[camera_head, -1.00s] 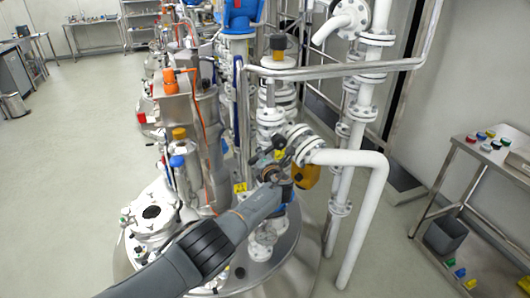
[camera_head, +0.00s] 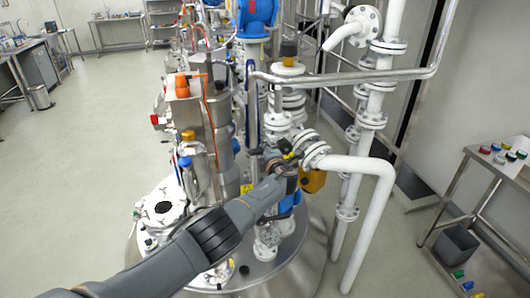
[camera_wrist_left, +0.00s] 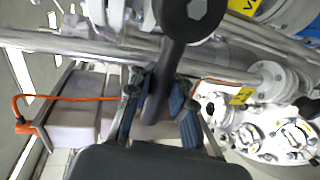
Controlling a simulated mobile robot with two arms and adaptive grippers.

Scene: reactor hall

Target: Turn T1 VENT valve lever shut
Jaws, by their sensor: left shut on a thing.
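The dark valve lever (camera_wrist_left: 172,65) runs down from a bolted hub at the top of the left wrist view. My left gripper (camera_wrist_left: 160,108) is shut on it, with blue ribbed finger pads on both sides of the lever's lower part. In the head view my left gripper (camera_head: 285,166) is at the white flanged pipework above the vessel lid, and it largely hides the lever there. A yellow tag with a partly cut-off "V" (camera_wrist_left: 243,6) is beside the hub; its full label cannot be read. My right gripper is in neither view.
A white elbow pipe (camera_head: 352,166) and a yellow-orange block (camera_head: 313,182) are close right of my gripper. A steel rail (camera_head: 345,78) crosses above. A silver unit with an orange cable (camera_head: 190,115) stands left. A steel table (camera_head: 486,160) is at right. Open floor lies left.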

